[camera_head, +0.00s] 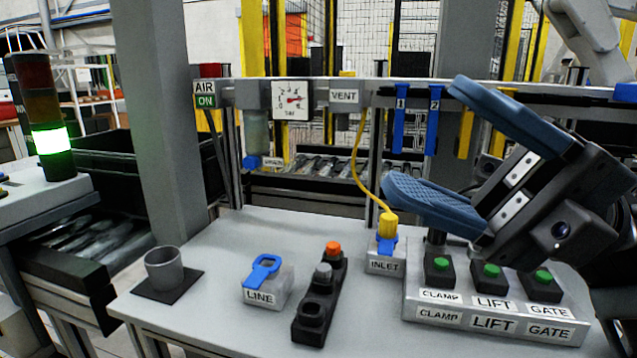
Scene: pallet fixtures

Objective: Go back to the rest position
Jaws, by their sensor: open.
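My gripper (425,150) is at the right, above the button panel. Its two blue fingers are wide apart, pointing left, with nothing between them. The lower finger is in front of the area just above the CLAMP button. The button panel (490,318) carries three green buttons on black boxes, labelled CLAMP, LIFT and GATE. My gripper hides part of the rail and the space behind the panel.
A grey cup (164,268) stands on a dark mat at the table's left. A LINE block (266,284) with a blue handle, a black button strip (318,300) and an INLET block (384,262) with a yellow plug stand mid-table. A post (172,120) rises behind. A gauge (291,100) hangs on the rail.

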